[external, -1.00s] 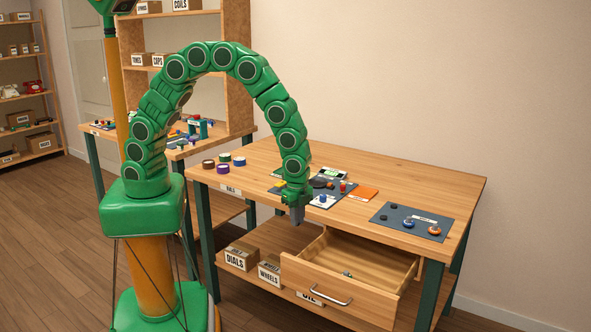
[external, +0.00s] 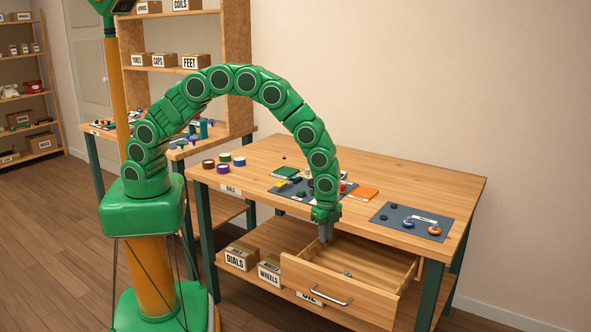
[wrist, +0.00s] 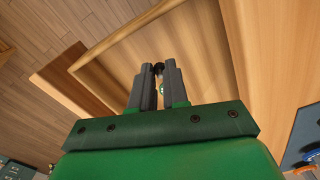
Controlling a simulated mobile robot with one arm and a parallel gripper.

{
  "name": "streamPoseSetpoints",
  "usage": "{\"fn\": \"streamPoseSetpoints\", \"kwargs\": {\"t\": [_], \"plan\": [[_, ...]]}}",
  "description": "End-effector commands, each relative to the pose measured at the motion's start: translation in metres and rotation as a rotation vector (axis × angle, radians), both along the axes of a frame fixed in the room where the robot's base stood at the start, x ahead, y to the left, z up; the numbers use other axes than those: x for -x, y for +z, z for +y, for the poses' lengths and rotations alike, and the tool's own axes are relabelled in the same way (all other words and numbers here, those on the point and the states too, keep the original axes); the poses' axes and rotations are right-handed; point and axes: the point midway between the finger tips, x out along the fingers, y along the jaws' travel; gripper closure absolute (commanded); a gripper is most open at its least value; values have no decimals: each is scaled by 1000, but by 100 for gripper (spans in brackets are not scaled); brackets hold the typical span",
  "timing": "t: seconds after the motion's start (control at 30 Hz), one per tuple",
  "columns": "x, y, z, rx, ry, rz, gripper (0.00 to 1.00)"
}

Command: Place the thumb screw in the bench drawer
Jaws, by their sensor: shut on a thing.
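My gripper (external: 325,238) points down at the left part of the open bench drawer (external: 312,284), near the bench's front edge. In the wrist view, my gripper (wrist: 155,78) is nearly closed, with a small dark round thing, apparently the thumb screw (wrist: 158,68), at its fingertips. Its shape is mostly hidden by the fingers, and it cannot be made out in the external view. The drawer is pulled out, and its wooden floor shows in the wrist view (wrist: 205,55).
The bench top (external: 410,180) carries a dark mat (external: 385,225) with knobs at right, an orange card (external: 363,194) and several small parts near the arm. Several coloured rolls stand at left. Labelled boxes (external: 240,256) sit on the lower shelf. Much of the drawer floor is bare.

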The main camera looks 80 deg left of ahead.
Motion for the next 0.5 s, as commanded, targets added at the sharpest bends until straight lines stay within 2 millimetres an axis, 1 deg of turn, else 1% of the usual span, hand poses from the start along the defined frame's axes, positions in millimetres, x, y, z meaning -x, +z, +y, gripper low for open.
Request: {"fn": "streamPoseSetpoints", "kwargs": {"t": [0.03,0.1,0.4,0.5], "plan": [[-3,-7,-1,-2,0,3,100],[-7,-14,-3,-2,0,4,100],[-28,-41,-12,-2,0,4,100],[-33,-46,-14,-1,0,4,100]]}}
